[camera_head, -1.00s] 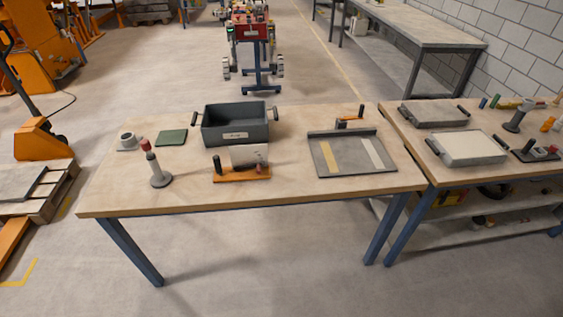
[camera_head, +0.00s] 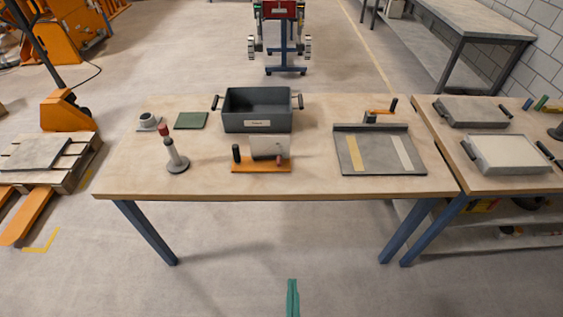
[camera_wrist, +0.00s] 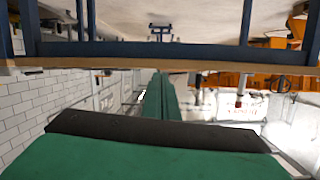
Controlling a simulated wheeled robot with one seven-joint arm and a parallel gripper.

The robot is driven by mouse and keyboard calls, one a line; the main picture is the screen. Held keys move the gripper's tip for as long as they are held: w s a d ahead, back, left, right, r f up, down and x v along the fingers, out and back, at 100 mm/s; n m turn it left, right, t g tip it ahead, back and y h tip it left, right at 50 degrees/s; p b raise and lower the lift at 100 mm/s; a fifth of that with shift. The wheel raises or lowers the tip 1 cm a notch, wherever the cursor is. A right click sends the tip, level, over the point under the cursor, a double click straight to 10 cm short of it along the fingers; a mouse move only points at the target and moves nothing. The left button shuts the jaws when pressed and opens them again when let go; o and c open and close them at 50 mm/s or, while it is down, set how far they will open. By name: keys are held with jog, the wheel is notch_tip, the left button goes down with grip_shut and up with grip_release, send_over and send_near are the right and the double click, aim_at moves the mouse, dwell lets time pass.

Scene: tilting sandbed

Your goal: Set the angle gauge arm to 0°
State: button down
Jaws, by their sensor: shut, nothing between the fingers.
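I cannot tell for sure which piece is the angle gauge. An orange lever with a dark handle (camera_head: 381,111) stands behind a grey tilting board (camera_head: 381,166) at the right; no scale is readable on either. My gripper, green, shows at the bottom of the head view (camera_head: 292,297), low in front of the table and apart from everything. In the wrist view its fingers (camera_wrist: 161,80) are together and empty.
A dark bin (camera_head: 257,124) stands mid-table. A red-topped stand (camera_head: 174,155), a small cup (camera_head: 149,120) and a green pad (camera_head: 191,120) are at left. A second table with trays (camera_head: 497,152) adjoins at right. Floor in front is clear.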

jog(key=w+d+r+m, duration=0.2)
jog(key=w, duration=1.4)
jog(key=w+a+r+y, duration=0.1)
jog(key=w+r, duration=0.4)
jog(key=w, duration=0.3)
jog(key=w+r+y, duration=0.1)
jog(key=w+r, duration=0.4)
jog(key=w, duration=0.3)
jog(key=shift+m, duration=0.3)
jog(key=x, duration=1)
jog(key=shift+w, duration=0.4)
jog(key=shift+s+a+f, duration=0.1)
jog(key=shift+a+f, duration=0.2)
jog(key=shift+f, duration=0.3)
jog(key=shift+s+a+f, duration=0.1)
jog(key=shift+a+f, duration=0.25)
jog(key=shift+f, duration=0.25)
jog(key=shift+a+f, duration=0.3)
jog(key=shift+f, duration=0.3)
